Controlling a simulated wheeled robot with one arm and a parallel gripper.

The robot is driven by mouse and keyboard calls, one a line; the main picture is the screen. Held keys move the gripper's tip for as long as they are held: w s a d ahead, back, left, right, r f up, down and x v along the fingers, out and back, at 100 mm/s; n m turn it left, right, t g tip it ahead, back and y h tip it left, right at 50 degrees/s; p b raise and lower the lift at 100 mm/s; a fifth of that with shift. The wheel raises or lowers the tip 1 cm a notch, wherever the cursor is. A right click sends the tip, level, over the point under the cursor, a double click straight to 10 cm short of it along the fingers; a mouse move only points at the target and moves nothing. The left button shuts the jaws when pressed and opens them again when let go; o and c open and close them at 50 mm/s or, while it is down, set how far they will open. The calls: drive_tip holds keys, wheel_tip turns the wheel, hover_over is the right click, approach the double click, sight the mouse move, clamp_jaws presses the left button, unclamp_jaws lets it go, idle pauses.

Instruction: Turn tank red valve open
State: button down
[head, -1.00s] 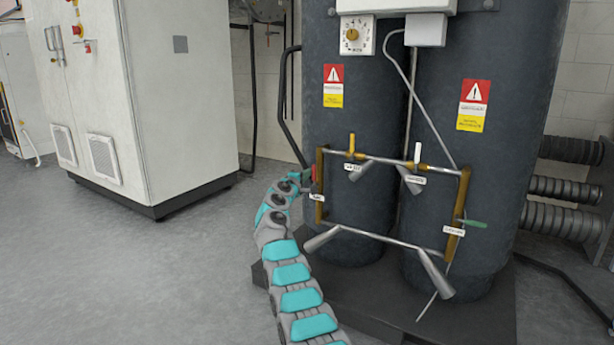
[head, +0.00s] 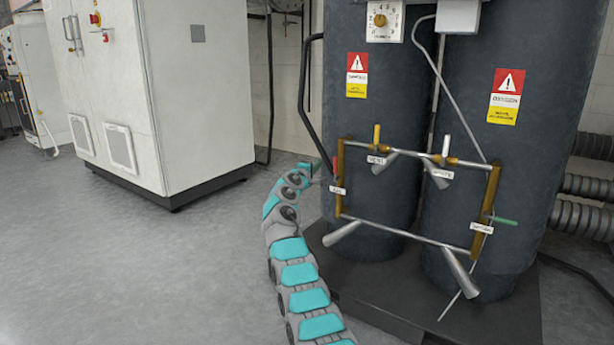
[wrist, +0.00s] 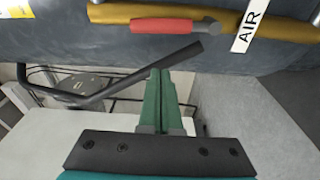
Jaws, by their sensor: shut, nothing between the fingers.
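The red valve handle (head: 337,167) is on the left upright brass pipe (head: 341,205) in front of the left dark tank (head: 368,110). In the wrist view the red handle (wrist: 175,25) lies along the brass pipe, next to a white AIR label (wrist: 248,28). My gripper (wrist: 160,74) is shut and empty, its green fingertips pointing toward the pipe but apart from the handle. In the head view my gripper (head: 310,167) is to the left of the red handle with a gap between them; its fingertips are small there.
Yellow (head: 376,135), white (head: 446,143) and green (head: 503,220) handles sit on the same pipe frame. A dark bent pipe (head: 305,100) runs down beside the left tank, near my gripper. A white cabinet (head: 160,90) stands at left. Grey floor (head: 140,265) is open at left.

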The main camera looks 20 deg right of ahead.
drive_tip(key=v, duration=0.8)
drive_tip(key=shift+s+b, duration=0.2)
drive_tip(key=shift+b, duration=0.15)
